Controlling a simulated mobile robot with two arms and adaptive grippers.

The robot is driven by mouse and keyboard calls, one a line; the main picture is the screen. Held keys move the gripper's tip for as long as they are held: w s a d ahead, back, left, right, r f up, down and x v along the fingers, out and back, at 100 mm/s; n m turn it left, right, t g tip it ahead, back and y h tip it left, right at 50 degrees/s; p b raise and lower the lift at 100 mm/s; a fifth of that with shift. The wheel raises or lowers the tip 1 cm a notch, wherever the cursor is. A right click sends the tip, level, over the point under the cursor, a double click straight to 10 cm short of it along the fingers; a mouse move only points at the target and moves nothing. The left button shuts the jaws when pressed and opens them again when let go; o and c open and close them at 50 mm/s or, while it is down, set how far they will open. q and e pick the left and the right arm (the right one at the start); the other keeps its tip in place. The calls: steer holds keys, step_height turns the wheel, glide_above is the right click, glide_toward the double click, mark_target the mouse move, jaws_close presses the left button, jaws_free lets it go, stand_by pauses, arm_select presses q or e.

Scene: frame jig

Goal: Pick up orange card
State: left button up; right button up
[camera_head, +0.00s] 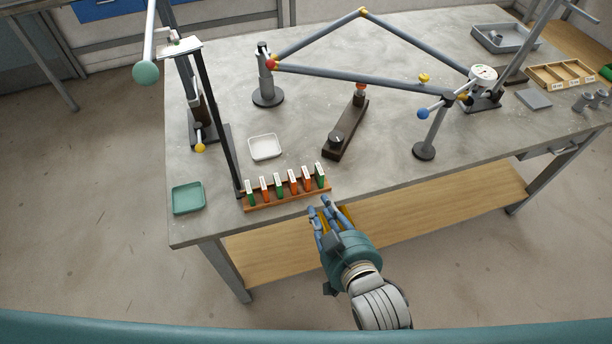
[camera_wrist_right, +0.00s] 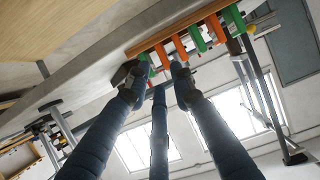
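A wooden rack (camera_head: 287,201) near the front edge of the table holds a row of green and orange cards with white tops. The orange cards are one second from the left (camera_head: 264,189) and two side by side further right (camera_head: 293,183) (camera_head: 306,180). Green cards (camera_head: 320,176) stand among them and at both ends. My right gripper (camera_head: 321,206) is open and empty, just in front of the rack's right end. In the right wrist view its spread fingers (camera_wrist_right: 156,82) point toward the rack, with an orange card (camera_wrist_right: 163,56) seen between two fingertips. My left gripper is not in view.
A green tray (camera_head: 188,198) and a white tray (camera_head: 265,147) lie near the rack. A dark post (camera_head: 216,120) rises by its left end. Behind are a dark block (camera_head: 345,130) and a tube frame (camera_head: 360,80) on stands.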

mark_target(310, 184)
steer(key=x, duration=0.3)
steer(key=r+p+x, duration=0.1)
steer(key=x, duration=0.1)
steer(key=shift+w+a+f, duration=0.1)
steer(key=shift+w+f, duration=0.05)
steer(key=shift+w, duration=0.4)
steer(key=p+x, duration=0.1)
steer(key=x, duration=0.3)
steer(key=shift+w, duration=0.1)
steer(key=shift+w+f, duration=0.25)
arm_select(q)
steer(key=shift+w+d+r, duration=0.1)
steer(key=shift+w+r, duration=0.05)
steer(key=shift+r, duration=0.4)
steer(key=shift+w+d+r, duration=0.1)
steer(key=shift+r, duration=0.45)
arm_select(e)
steer(key=shift+s, duration=0.1)
jaws_close()
